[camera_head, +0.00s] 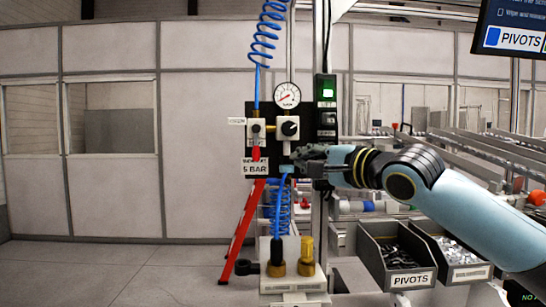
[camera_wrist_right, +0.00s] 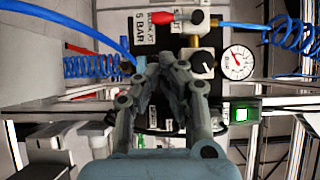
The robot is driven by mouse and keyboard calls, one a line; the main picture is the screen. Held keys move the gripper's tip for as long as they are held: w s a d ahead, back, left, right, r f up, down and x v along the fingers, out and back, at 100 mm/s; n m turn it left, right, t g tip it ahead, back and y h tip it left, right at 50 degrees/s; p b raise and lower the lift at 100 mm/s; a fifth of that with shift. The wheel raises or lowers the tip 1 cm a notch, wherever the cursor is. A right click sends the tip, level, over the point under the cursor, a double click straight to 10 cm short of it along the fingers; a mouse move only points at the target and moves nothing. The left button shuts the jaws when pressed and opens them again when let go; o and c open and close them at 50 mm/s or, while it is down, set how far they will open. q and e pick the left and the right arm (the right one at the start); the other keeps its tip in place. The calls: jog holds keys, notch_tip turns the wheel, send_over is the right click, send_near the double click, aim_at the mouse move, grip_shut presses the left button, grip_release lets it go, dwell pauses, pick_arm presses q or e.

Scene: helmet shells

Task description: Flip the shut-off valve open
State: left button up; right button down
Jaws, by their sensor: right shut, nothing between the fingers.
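The shut-off valve (camera_head: 256,130) sits on the left of a black panel, with a blue hose coming into it from above. Its red lever (camera_head: 256,153) hangs down along the pipe, just above the 5 BAR label. My left gripper is not in view.
A gauge (camera_head: 287,96) and a black-knobbed regulator (camera_head: 289,128) are on the panel near my gripper. A green-lit switch box (camera_head: 326,91) stands to the right. Blue coiled hoses hang above and below. A PIVOTS bin (camera_head: 397,282) is at lower right.

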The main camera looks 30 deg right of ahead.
aim_at(256, 145)
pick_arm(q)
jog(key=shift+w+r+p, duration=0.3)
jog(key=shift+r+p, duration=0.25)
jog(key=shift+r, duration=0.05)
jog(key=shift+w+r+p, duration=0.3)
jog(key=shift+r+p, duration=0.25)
pick_arm(e)
jog(key=w, duration=0.3)
jog(key=w+a, duration=0.1)
jog(key=w, duration=0.6)
jog(key=shift+a, duration=0.15)
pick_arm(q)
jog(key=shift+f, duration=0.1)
pick_arm(e)
jog(key=shift+f, duration=0.1)
